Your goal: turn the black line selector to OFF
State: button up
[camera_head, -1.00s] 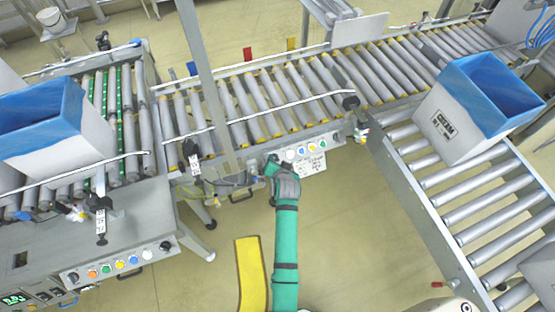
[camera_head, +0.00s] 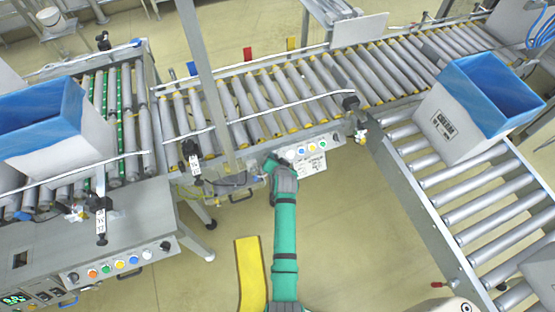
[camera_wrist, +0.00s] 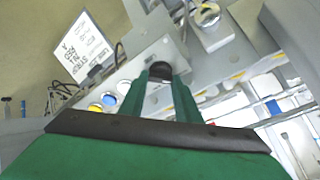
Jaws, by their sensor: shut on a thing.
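The black selector knob (camera_wrist: 159,71) sits on the grey control panel under the middle conveyor. In the wrist view it lies between the tips of my green gripper (camera_wrist: 160,80), which is shut on it. In the head view my gripper (camera_head: 270,163) is at the left end of this panel (camera_head: 335,139) and hides the knob. The knob's pointer and the OFF mark cannot be made out.
Blue-lined boxes stand on the left conveyor (camera_head: 60,135) and right conveyor (camera_head: 460,125). A second button panel (camera_head: 119,263) is at lower left.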

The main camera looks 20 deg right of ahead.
jog(key=shift+m, duration=0.3)
jog(key=m+g, duration=0.1)
jog(key=m, duration=0.3)
jog(key=shift+h, duration=0.3)
jog(key=shift+r+m+g, duration=0.1)
jog(key=shift+m+g, duration=0.3)
jog(key=shift+m, duration=1.7)
jog(key=o, duration=0.8)
jog(key=v, duration=1.1)
